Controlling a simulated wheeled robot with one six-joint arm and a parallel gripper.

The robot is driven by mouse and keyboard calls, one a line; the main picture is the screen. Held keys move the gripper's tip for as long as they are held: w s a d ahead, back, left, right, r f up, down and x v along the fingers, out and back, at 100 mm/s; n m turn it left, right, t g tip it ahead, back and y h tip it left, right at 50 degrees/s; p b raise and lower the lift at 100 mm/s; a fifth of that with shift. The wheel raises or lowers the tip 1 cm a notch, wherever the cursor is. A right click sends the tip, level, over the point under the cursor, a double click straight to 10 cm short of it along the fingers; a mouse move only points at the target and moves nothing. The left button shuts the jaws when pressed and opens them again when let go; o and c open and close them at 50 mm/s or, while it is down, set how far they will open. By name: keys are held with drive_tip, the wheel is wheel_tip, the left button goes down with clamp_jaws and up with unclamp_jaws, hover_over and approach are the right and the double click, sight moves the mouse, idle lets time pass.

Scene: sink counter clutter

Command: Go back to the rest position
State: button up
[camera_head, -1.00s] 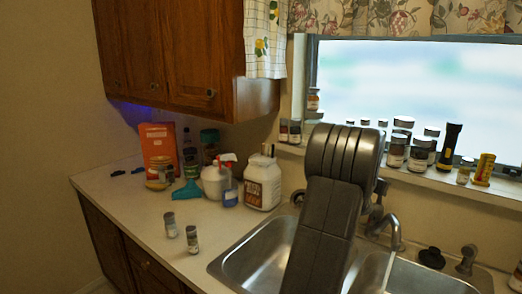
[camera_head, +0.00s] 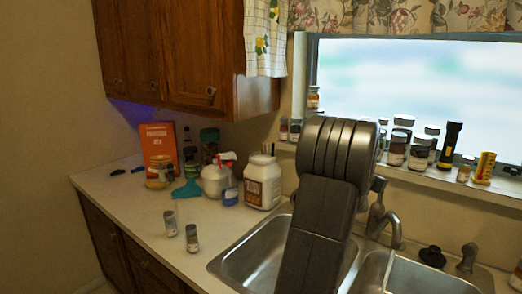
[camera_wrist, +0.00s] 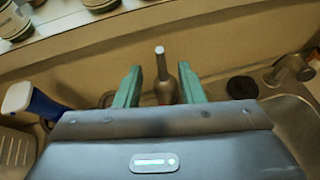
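My gripper (camera_wrist: 160,88) shows in the wrist view with its two green fingers apart and nothing held between them. A grey metal upright with a pale tip (camera_wrist: 163,78), probably the faucet, shows beyond the gap between the fingers. In the head view my dark arm rises in front of the double sink (camera_head: 235,268) and hides my gripper. The faucet (camera_head: 393,225) stands just right of my arm there.
On the left counter stand an orange box (camera_head: 157,143), a white jug (camera_head: 262,183), two small jars (camera_head: 192,238) and a low teal thing (camera_head: 187,191). The front-left counter is mostly clear.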

drive_tip(key=x, duration=0.8)
drive_tip(key=shift+f+p, duration=0.3)
drive_tip(key=shift+p, duration=0.1)
drive_tip(key=b, duration=0.2)
drive_tip(key=shift+s+a+t+b, duration=0.25)
drive_tip(key=shift+s+t+b, duration=0.05)
drive_tip(key=shift+b, duration=0.4)
drive_tip(key=shift+s+a+f+h+b, duration=0.1)
drive_tip(key=shift+h+b, duration=0.3)
drive_tip(key=shift+b, duration=0.45)
